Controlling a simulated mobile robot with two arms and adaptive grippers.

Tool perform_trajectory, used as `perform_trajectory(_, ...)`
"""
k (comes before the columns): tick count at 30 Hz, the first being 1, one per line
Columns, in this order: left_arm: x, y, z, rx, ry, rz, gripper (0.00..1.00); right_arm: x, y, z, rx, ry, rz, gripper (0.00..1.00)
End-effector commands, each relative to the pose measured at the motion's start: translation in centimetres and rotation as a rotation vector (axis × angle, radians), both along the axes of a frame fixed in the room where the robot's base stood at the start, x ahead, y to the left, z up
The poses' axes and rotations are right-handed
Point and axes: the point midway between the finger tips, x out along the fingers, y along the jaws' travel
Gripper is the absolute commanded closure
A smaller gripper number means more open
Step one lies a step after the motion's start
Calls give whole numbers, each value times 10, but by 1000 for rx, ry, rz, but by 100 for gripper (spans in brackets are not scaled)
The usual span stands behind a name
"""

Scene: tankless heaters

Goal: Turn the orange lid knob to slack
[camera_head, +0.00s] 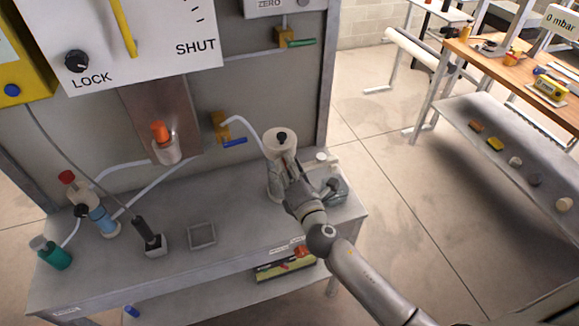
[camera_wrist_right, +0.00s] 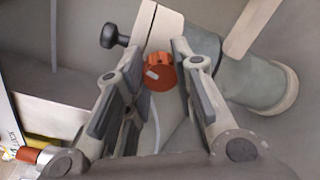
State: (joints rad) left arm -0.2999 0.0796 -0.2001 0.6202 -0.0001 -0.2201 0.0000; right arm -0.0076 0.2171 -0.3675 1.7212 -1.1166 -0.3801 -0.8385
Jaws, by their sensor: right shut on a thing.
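The orange lid knob (camera_wrist_right: 160,72) shows in the right wrist view. It is round with a pale mark on its face, beside a white body and a black knob (camera_wrist_right: 114,36). My right gripper (camera_wrist_right: 155,82) has a finger on each side of the orange knob and is shut on it. In the head view my right gripper (camera_head: 285,172) is at the white canister (camera_head: 279,143) with a black top knob, on the grey bench. There the gripper hides the orange lid knob. My left gripper is not in view.
A grey-green vessel (camera_wrist_right: 250,82) lies close right of the fingers in the wrist view. The grey bench (camera_head: 240,200) also holds a black-handled tool (camera_head: 148,232), a square tray (camera_head: 201,235) and bottles at left. An orange-topped white cup (camera_head: 166,150) hangs behind.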

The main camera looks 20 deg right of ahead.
Motion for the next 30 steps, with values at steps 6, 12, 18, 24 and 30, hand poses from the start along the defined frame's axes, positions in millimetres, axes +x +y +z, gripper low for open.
perform_trajectory(6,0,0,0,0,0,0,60,-1,1,-2,1,4,2,100)
perform_trajectory(12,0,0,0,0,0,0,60,-1,1,-2,1,3,1,53)
perform_trajectory(18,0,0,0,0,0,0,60,0,0,-1,2,2,1,53)
perform_trajectory(24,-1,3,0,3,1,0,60,-5,0,-1,1,3,1,53)
perform_trajectory(30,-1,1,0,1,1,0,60,-31,0,-1,2,4,1,53)
